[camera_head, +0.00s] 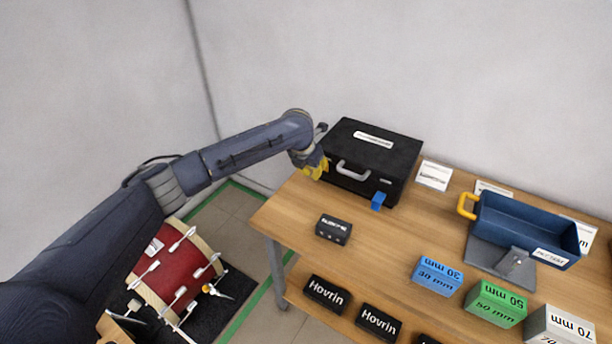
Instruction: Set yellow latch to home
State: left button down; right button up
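A black case (368,150) with a grey handle (353,171) stands at the back left of the table. The yellow latch (318,171) shows at the case's front left corner, right at my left gripper (315,163). The gripper partly covers the latch, and I cannot tell whether its fingers touch it or are closed around it. A blue latch (378,201) hangs at the front right of the case, apart from the gripper. My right gripper is not in view.
A small black box (333,229) sits in front of the case on the wooden table (385,243). A blue bin (525,228) with a yellow handle stands at right. Blue (437,276), green (496,304) and grey (556,327) blocks and black Hovrin boxes (326,294) line the near side. A red drum (180,266) is on the floor.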

pick_arm(q)
jog(key=shift+r, duration=0.15)
jog(key=shift+r, duration=0.55)
dwell(0.4)
notch_tip(320, 180, up, 10)
jog(key=shift+w+d, duration=0.25)
jog(key=shift+w, duration=0.2)
dwell(0.3)
